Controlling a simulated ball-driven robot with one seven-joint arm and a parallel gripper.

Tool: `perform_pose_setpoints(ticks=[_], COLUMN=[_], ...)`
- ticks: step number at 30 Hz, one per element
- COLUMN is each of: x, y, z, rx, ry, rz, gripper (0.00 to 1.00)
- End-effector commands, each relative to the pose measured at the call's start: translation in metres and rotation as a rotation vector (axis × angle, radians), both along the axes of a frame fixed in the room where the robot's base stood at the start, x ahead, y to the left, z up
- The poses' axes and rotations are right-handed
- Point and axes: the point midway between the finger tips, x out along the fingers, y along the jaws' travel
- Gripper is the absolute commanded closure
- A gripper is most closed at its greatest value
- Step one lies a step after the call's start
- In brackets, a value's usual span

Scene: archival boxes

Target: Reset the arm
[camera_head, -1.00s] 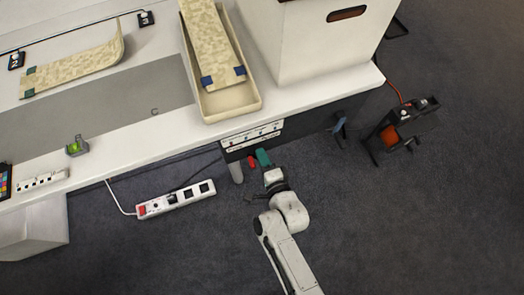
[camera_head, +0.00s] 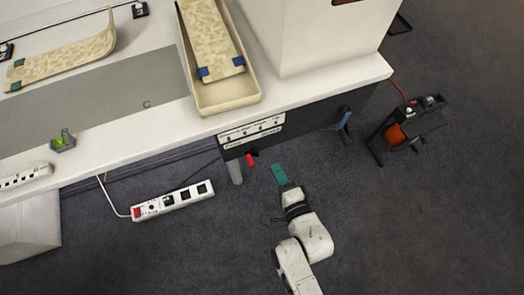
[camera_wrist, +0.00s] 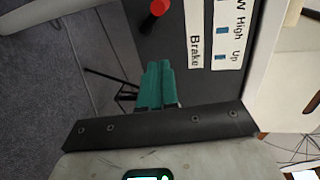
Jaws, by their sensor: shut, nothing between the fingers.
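My gripper (camera_head: 279,174) has green fingers and is in front of the table's edge, over the dark carpet, at the lower middle of the head view. In the wrist view the green fingers (camera_wrist: 156,84) lie together, shut and empty. They point toward a dark control panel (camera_head: 252,135) under the table edge. The panel carries white labels and a red knob (camera_head: 251,160); the knob also shows in the wrist view (camera_wrist: 159,8). The fingers appear apart from the panel.
The white table (camera_head: 150,128) bears a cream tray (camera_head: 230,103) with a speckled board and a large white box (camera_head: 315,45). A power strip (camera_head: 172,201) lies on the carpet at left. A dark stand with an orange part (camera_head: 394,135) is at right. Carpet at lower right is clear.

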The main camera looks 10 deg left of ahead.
Motion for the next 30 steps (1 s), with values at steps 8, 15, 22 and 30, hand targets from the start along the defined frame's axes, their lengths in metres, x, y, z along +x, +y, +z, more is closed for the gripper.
perform_pose_setpoints(ticks=[8, 15, 22, 30], x=[0.000, 0.000, 0.001, 0.002], y=[0.000, 0.000, -0.002, -0.061], z=[0.000, 0.000, 0.000, -0.009], rx=[0.000, 0.001, -0.015, -0.389], ry=[0.000, 0.001, 0.002, 0.062], rz=[0.000, 0.000, -0.001, 0.031], gripper=[1.00, 1.00, 1.00, 1.00])
